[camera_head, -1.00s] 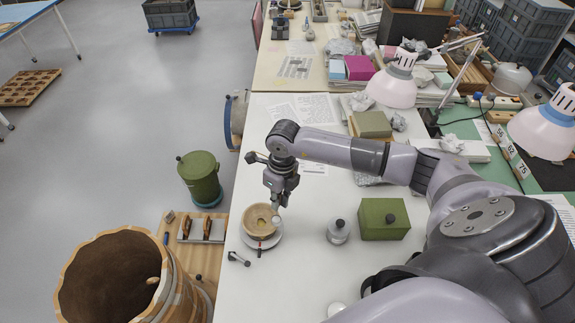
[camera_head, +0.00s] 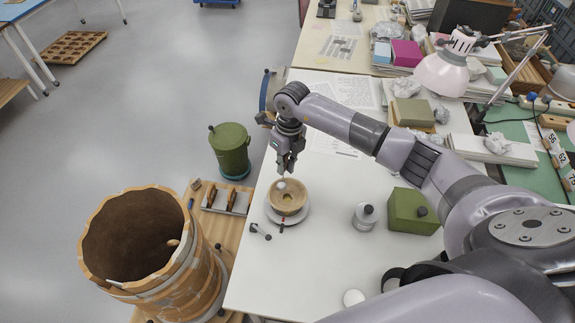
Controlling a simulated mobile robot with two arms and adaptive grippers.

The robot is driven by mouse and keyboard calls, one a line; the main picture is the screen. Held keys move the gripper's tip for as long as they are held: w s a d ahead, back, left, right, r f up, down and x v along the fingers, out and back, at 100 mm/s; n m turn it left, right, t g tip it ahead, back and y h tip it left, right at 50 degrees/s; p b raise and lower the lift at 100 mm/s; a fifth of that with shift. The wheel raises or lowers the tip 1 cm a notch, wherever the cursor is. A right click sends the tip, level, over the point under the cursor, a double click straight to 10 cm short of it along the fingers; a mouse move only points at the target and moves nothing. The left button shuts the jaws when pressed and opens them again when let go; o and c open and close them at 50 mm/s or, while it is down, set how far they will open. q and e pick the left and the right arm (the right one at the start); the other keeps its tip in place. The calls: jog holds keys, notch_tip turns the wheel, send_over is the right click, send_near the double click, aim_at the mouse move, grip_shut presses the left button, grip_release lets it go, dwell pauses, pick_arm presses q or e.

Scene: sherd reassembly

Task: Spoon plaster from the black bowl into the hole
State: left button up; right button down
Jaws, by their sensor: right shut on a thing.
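My right gripper (camera_head: 285,165) points down over the back rim of a tan round bowl (camera_head: 290,207). It is shut on a small tool, mostly hidden by the fingers, with a pale round end (camera_head: 282,184) at the bowl's back left rim. I cannot tell whether this end touches the bowl. The bowl stands on a pale round base, with a lighter yellowish patch inside. A dark round thing (camera_head: 393,277), perhaps the black bowl, is partly hidden by my arm. A clear hole cannot be made out. My left gripper is not in view.
A grey lidded jar (camera_head: 365,216) and a green box (camera_head: 407,211) stand right of the bowl. A small dark tool (camera_head: 260,231) lies near the table's left edge.

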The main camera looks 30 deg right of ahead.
pick_arm(q)
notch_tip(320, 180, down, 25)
jog(key=b, duration=2.5)
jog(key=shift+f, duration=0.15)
pick_arm(e)
jog(key=s+d+f+t+y, duration=0.5)
jog(key=d+f+t+y, duration=0.2)
jog(key=y, duration=0.4)
jog(key=shift+s+d+f+t, duration=0.25)
jog(key=shift+s+f+t, duration=0.1)
jog(key=shift+f+t, duration=0.3)
